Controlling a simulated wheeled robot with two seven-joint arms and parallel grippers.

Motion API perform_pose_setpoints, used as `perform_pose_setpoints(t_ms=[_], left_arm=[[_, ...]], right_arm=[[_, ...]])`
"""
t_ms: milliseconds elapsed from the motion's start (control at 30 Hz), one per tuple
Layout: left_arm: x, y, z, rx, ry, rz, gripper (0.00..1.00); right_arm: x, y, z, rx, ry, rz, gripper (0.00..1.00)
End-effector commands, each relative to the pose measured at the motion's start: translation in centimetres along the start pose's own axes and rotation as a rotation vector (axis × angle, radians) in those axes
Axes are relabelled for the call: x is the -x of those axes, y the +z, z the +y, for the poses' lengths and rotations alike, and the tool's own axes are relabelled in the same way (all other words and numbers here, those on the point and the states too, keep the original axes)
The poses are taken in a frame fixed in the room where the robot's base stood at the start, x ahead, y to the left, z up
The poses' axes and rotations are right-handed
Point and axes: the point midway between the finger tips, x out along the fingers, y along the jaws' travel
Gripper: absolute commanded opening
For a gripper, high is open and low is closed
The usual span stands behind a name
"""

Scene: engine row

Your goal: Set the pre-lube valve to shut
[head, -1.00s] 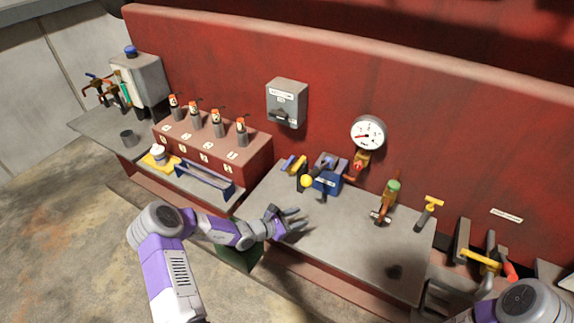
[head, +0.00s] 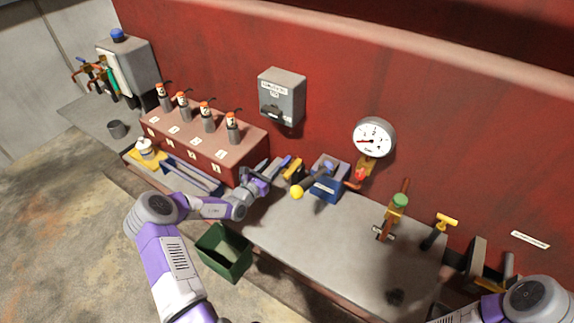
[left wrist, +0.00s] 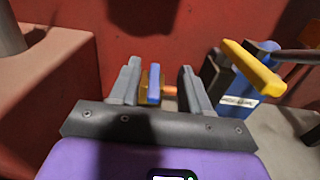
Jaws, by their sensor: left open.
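The likely pre-lube valve is a small brass valve with a blue handle; in the left wrist view the handle (left wrist: 153,84) stands upright and narrow, seen nearly end-on. In the head view the valve (head: 292,168) sits at the back of the bench, left of the blue pump. My left gripper (head: 268,172) is open in front of it. In the left wrist view its two fingers (left wrist: 158,82) lie on either side of the handle, apart from it; how deep it sits between them I cannot tell. My right arm shows at the lower right, but its gripper does not.
The blue pump (head: 326,187) with a yellow-ended lever (left wrist: 252,68) is close right of the left gripper. The red block (head: 215,150) with several injectors is close left. A gauge (head: 374,138) hangs behind. A green bin (head: 224,253) stands below. The bench's middle (head: 320,235) is clear.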

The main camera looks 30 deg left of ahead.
Motion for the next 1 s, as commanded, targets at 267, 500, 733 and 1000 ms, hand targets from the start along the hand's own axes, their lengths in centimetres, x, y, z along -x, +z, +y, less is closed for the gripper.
perform_pose_setpoints(t_ms=[267,500,733,1000], left_arm=[[0.0,-4.4,0.0,-0.001,-0.001,0.001,0.47],[-0.2,-6.0,0.0,-0.001,-0.001,0.0,0.47],[-3.0,-5.9,-0.1,0.0,-0.002,-0.002,0.47],[-6.6,-5.9,-0.1,-0.001,-0.001,-0.002,0.47]], right_arm=[[-4.0,-0.1,1.5,0.0,0.0,-0.001,0.61],[-5.6,-0.2,2.1,0.0,0.0,-0.001,0.61],[-6.0,-0.2,2.3,0.0,0.0,-0.001,0.61],[-6.7,-0.3,2.5,0.0,0.0,-0.001,0.61]])
